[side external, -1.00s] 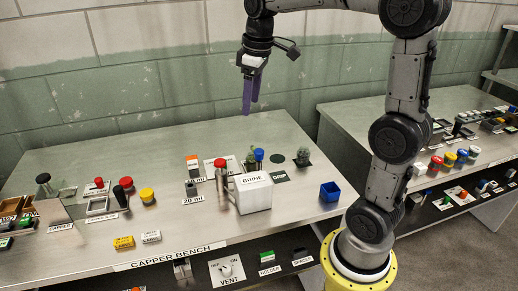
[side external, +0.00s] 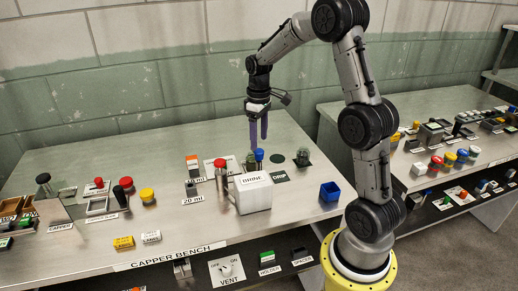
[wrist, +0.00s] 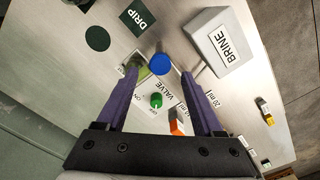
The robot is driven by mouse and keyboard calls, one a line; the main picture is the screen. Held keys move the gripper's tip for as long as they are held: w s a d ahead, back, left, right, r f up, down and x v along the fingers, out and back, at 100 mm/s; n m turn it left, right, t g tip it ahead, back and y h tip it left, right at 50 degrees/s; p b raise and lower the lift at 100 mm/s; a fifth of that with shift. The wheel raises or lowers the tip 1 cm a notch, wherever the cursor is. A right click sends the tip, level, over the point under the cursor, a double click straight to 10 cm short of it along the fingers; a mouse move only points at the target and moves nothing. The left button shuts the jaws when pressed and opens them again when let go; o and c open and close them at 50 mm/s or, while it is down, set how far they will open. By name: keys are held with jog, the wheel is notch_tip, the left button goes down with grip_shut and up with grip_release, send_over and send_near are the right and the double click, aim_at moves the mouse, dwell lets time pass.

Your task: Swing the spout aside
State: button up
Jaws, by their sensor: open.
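A blue round knob (side external: 259,155) stands on a short post behind the white BRINE box (side external: 254,192). I cannot clearly make out the spout's own shape or whether this knob belongs to it. My gripper (side external: 258,142) points down, its two purple fingers parted, just above the knob. In the wrist view the blue knob (wrist: 162,63) shows between and slightly beyond the fingertips (wrist: 160,74), with no visible grip on it. A translucent green piece (wrist: 143,72) lies by the left fingertip. The BRINE box (wrist: 222,42) is to the right.
A red-topped metal cylinder (side external: 221,172) stands left of the box. The DRIP label (side external: 281,176) and a dark green disc (side external: 278,158) lie right.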

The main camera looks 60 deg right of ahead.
aim_at(259, 151)
jog(key=shift+f, duration=2.3)
grip_shut()
